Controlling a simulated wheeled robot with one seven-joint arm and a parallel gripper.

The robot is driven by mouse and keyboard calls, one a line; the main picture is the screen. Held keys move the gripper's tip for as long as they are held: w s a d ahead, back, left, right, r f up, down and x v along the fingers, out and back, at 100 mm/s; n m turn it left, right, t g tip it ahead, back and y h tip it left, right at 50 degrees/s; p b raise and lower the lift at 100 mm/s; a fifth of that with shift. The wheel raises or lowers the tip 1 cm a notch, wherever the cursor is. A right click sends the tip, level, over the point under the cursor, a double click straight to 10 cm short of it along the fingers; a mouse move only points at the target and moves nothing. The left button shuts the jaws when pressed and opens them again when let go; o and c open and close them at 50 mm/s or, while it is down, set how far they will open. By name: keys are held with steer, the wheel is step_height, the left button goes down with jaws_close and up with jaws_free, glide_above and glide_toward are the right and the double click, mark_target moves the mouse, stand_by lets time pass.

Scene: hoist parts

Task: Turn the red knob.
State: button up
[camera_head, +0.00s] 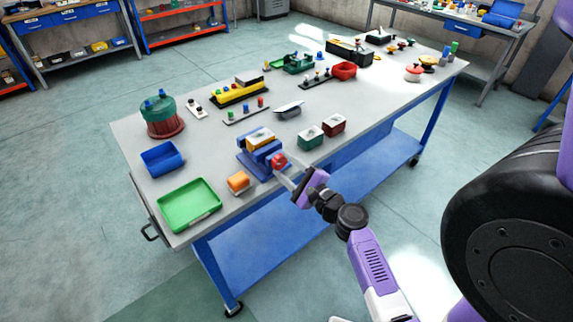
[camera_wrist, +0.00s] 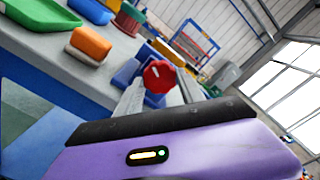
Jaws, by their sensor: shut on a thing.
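The red knob (camera_head: 278,160) sits at the front end of a blue and yellow device (camera_head: 262,141) near the table's front edge. In the wrist view the red knob (camera_wrist: 159,76) has a lobed rim and a white mark on its face. My gripper (camera_head: 287,168) reaches in from the front right, with its fingers at the knob. In the wrist view the gripper (camera_wrist: 158,90) has one finger on each side of the knob and is shut on it. The blue base (camera_wrist: 127,71) of the device shows behind the knob.
An orange block (camera_head: 238,182) stands close left of the knob, with a green tray (camera_head: 189,205) and a blue bin (camera_head: 162,159) farther left. Green (camera_head: 310,138) and dark red (camera_head: 334,124) blocks stand to the right. The grey table (camera_head: 225,140) has clear patches between them.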

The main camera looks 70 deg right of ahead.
steer(key=shift+s+d+r+m, duration=0.2)
steer(key=shift+d+r+m, duration=0.05)
steer(key=shift+r+m, duration=0.05)
steer(key=o, duration=1.1)
steer(key=shift+o, duration=1.3)
steer(key=shift+a+f, duration=0.1)
steer(key=shift+s+a+f, duration=0.15)
steer(key=shift+s+a, duration=0.2)
steer(key=b+v, duration=0.2)
steer(key=v, duration=0.5)
steer(key=shift+r, duration=0.3)
